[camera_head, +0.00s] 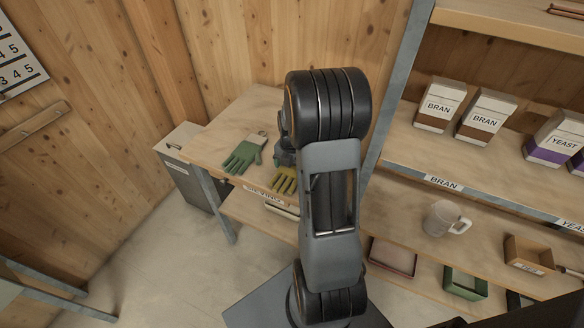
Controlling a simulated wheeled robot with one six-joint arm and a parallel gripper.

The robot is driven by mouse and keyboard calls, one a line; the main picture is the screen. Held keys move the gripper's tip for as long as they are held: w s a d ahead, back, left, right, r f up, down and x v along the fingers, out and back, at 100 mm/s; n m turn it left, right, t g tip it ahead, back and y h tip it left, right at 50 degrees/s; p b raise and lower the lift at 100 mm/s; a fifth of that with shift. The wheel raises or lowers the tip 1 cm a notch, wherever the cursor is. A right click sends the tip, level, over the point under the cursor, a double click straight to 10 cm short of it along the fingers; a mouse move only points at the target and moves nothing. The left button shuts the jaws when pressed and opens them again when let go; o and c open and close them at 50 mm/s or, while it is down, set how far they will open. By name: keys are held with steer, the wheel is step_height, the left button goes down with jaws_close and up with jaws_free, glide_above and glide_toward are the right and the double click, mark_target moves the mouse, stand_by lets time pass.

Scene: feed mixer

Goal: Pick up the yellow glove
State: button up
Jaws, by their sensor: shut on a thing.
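The yellow glove (284,180) is on the small wooden table, close to its front edge, partly hidden by my arm. My gripper (284,160) is at the upper end of the glove and shut on it. The fingertips are small and mostly covered by the wrist and arm. I cannot tell whether the glove is lifted off the table top. A green glove (244,154) lies flat on the table just to the left, apart from my gripper.
The wooden table (205,147) has a labelled front edge and a lower shelf. A grey bin (184,165) stands at its left. Shelving at right holds bran boxes (440,105), a yeast box (555,137), a mug (446,219) and small trays. Bare floor lies at lower left.

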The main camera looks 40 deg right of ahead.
mark_target(292, 168)
steer(key=shift+r, duration=0.4)
step_height(292, 168, up, 2)
steer(key=shift+r, duration=0.25)
steer(key=a+r, duration=0.1)
steer(key=s+a+r, duration=0.1)
steer(key=r, duration=0.1)
steer(key=s+a+r, duration=0.1)
steer(key=a+r, duration=0.1)
steer(key=s+a+r, duration=0.4)
steer(key=a, duration=0.4)
steer(key=shift+s+a+r, duration=0.2)
steer(key=shift+a+r, duration=0.05)
